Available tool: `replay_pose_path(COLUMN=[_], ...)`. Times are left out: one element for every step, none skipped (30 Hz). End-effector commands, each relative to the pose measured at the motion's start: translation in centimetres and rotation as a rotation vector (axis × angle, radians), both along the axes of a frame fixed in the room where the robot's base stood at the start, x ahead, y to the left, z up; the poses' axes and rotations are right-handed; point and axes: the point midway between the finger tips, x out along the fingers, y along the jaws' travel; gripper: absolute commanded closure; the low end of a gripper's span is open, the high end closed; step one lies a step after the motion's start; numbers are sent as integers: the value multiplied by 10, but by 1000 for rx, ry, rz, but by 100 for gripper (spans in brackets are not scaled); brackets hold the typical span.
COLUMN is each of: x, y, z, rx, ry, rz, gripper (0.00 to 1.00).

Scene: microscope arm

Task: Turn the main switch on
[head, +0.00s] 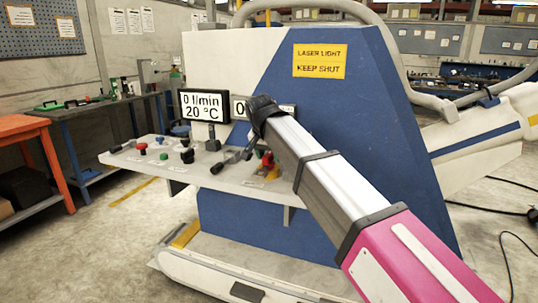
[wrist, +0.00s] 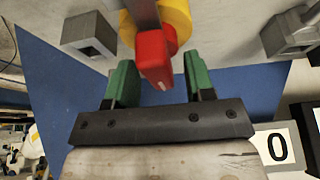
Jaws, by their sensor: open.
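The main switch has a red handle (wrist: 153,58) on a yellow base (wrist: 178,22). In the head view the red of the switch (head: 267,159) shows only partly, beside my arm on the panel shelf. My gripper (wrist: 159,70) is open in the wrist view. In the head view my arm hides most of this spot.
The grey control shelf (head: 140,158) carries several other knobs and levers. A grey block (wrist: 90,38) is left of the switch in the wrist view. A display reading 0 l/min, 20 °C (head: 202,105) stands behind the shelf. A blue machine housing (head: 350,130) rises behind my arm.

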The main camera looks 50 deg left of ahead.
Motion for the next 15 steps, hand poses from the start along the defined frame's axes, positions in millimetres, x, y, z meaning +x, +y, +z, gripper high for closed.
replay_pose_path(x=[0, -1, -1, -2, -3, -5, -6, -8, -10, -12, -14, -17, -19, -21, -23], y=[0, 0, 0, -1, -1, -2, -3, -3, -4, -5, -6, -7, -8, -9, -10], z=[1, 2, 4, 6, 9, 14, 18, 22, 28, 33, 39, 46, 51, 56, 63], rx=[0, 0, 0, 1, 1, 1, 2, 2, 2, 2, 3, 3, 3, 1, 2], ry=[-1, -1, -1, -1, -1, -2, -1, -1, -1, -1, -1, -1, -1, -1, 0], rz=[0, 0, 1, 1, 1, 1, 2, 2, 2, 0, 1, 1, 1, 0, 1], gripper=[51, 51, 51, 51, 51, 51, 51, 51, 51, 51, 51, 51, 51, 51, 51])
